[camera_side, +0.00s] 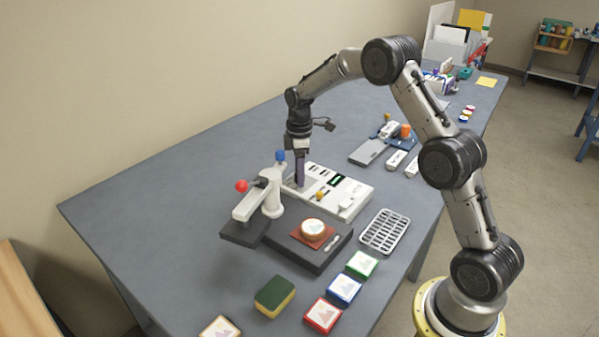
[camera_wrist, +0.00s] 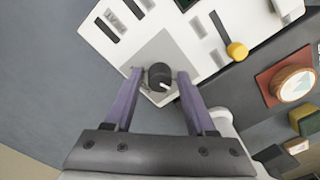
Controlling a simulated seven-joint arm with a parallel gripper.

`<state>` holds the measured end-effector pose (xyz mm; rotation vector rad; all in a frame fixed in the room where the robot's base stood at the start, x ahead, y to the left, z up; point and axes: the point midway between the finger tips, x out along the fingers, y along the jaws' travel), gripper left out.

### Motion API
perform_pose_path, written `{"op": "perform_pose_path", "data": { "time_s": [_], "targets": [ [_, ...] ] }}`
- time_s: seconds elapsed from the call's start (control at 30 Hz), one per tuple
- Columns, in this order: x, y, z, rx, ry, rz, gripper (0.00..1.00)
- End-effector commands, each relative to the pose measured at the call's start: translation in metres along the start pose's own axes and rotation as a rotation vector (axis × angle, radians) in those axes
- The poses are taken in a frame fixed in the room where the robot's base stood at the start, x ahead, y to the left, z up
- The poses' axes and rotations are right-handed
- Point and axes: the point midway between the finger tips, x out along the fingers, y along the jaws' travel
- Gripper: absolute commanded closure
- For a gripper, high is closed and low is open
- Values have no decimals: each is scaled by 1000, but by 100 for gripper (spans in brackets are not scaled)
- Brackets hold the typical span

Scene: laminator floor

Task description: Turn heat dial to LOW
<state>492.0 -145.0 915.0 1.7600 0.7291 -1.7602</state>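The heat dial (camera_wrist: 160,76) is a round black knob with a white pointer mark, on a grey patch of the white control panel (camera_wrist: 100,30). The pointer faces the lower right in the wrist view. Printing beside the dial is too small to read. My gripper (camera_wrist: 158,74) is open, with its two purple fingers on either side of the dial; I cannot tell whether they touch it. In the side view my gripper (camera_side: 299,184) points down over the left end of the panel (camera_side: 350,203), and the dial is hidden there.
A white press with a red ball (camera_side: 241,186) and a blue ball (camera_side: 280,155) stands close to my gripper's left. A yellow-knobbed slider (camera_wrist: 237,51) is on the panel. A dark base with a round badge (camera_side: 313,228) and a white rack (camera_side: 385,231) are nearer the front.

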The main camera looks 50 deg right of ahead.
Motion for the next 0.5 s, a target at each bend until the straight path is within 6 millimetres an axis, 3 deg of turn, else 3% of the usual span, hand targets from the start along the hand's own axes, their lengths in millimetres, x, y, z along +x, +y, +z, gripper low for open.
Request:
{"op": "perform_pose_path", "data": {
  "time_s": [0.03,0.3,0.5],
  "targets": [
    [0,0,0,0,0,0,55],
    [0,0,0,0,0,0,100],
    [-1,0,0,4,0,0,100]
  ]
}}
